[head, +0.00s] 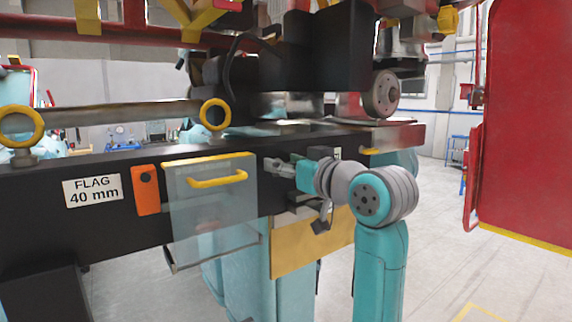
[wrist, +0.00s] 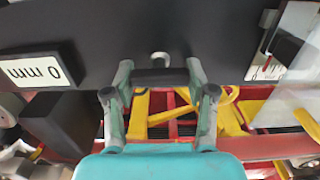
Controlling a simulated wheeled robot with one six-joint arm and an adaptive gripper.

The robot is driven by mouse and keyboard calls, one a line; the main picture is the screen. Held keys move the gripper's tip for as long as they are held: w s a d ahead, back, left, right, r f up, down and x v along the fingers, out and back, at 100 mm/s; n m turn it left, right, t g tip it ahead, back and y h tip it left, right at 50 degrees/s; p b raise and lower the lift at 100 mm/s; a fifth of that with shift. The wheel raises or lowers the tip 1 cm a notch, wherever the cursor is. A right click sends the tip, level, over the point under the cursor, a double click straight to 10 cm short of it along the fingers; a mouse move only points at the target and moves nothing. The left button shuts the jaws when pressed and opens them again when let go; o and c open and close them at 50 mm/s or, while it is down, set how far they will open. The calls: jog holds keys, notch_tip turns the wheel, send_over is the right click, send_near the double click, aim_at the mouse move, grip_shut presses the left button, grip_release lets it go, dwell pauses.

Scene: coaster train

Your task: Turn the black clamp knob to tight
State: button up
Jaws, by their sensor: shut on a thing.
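The black clamp knob (wrist: 160,76) shows in the wrist view as a short dark bar lying across the picture, between my two fingertips. A grey round stud (wrist: 159,59) shows just beyond it, against the black beam. My gripper (wrist: 159,82) is shut on the knob, with one finger at each end of the bar. In the head view my gripper (head: 272,166) is at the face of the black beam (head: 110,215), right of the clear guard. The knob cannot be made out in the head view, and its tightness cannot be told.
The clear guard (head: 210,210) with a yellow handle (head: 218,180) stands close left of my gripper. An orange plate (head: 146,190) and a "FLAG 40 mm" label (head: 92,190) are farther left. A scale (wrist: 270,66) is at right in the wrist view. A red panel (head: 525,130) stands at right.

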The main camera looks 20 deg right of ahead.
jog(key=o, duration=1.2)
jog(key=shift+c, duration=0.2)
jog(key=v, duration=1.2)
